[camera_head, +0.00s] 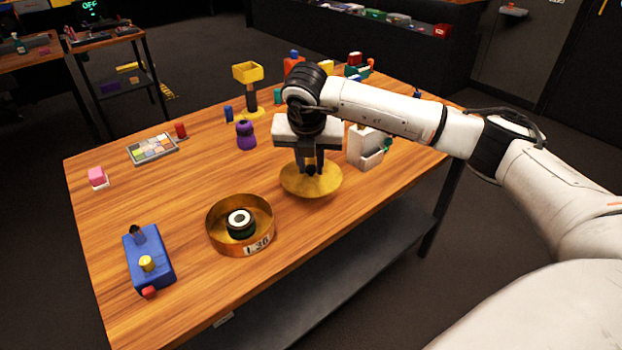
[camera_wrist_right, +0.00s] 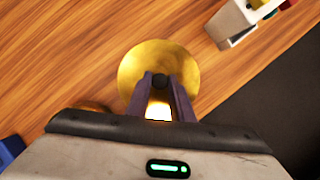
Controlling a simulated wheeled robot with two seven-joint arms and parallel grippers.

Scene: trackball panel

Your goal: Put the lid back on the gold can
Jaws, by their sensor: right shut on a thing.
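The gold can (camera_head: 228,239) stands open on the wooden table, a low round tin with a "1 36" label on its front. A dark green and white ring-shaped thing (camera_head: 240,223) sits inside it. The gold lid (camera_head: 325,186) is a round disc to the right of the can, apart from it. My right gripper (camera_head: 311,170) is shut on the lid's dark knob, above the lid's middle. The right wrist view shows the lid (camera_wrist_right: 135,72) below the fingers (camera_wrist_right: 160,88) with the knob between the tips. Whether the lid touches the table is unclear. My left gripper is not in view.
A blue box with knobs (camera_head: 150,258) is left of the can. A white holder (camera_head: 368,147) stands close behind the lid at right.

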